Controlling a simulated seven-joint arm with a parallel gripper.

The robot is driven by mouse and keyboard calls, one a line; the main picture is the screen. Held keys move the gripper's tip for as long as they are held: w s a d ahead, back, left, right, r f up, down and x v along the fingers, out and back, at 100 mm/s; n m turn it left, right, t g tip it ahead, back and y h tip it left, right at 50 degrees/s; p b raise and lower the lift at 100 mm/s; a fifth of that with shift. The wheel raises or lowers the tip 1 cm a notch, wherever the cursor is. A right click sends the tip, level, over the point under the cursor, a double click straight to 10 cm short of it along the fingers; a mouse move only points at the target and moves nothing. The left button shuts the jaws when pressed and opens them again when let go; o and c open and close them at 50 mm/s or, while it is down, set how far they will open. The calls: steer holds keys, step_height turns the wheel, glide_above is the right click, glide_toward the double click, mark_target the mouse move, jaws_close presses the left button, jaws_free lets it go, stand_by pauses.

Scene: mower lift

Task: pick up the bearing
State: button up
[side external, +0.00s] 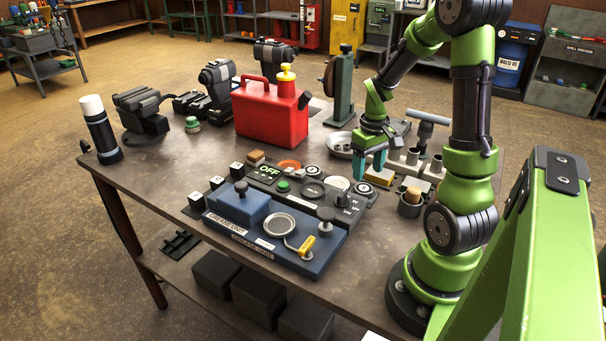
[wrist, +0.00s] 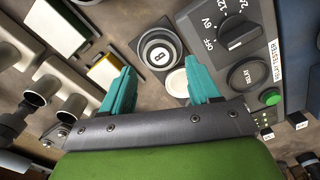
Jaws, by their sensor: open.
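A round dark ring piece with a pale centre marked with a character, which looks like the bearing (wrist: 160,55), lies on the table ahead of my gripper in the wrist view. In the side view it appears to be the dark ringed disc (side external: 363,188) just below the fingers. My gripper (wrist: 161,88) is open, its teal fingers apart and empty. It also shows in the side view (side external: 369,164), pointing down above the table. A cream disc (wrist: 178,83) lies beside the bearing, near one finger.
A relay tester panel (wrist: 252,35) with a dial and green button stands close right of the bearing in the wrist view. Metal cups (wrist: 72,105) and a yellow-edged block (wrist: 103,70) are at left. A red can (side external: 270,112) and a blue grease unit (side external: 262,235) occupy the table.

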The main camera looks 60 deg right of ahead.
mark_target(364, 188)
steer(key=shift+w+d+f, duration=0.1)
steer(key=shift+w+f, duration=0.05)
steer(key=shift+f, duration=1.4)
steer(key=shift+w+d+f, duration=0.1)
steer(key=shift+f, duration=1.45)
steer(key=shift+c, duration=0.2)
steer(key=c, duration=0.8)
steer(key=shift+r, duration=0.1)
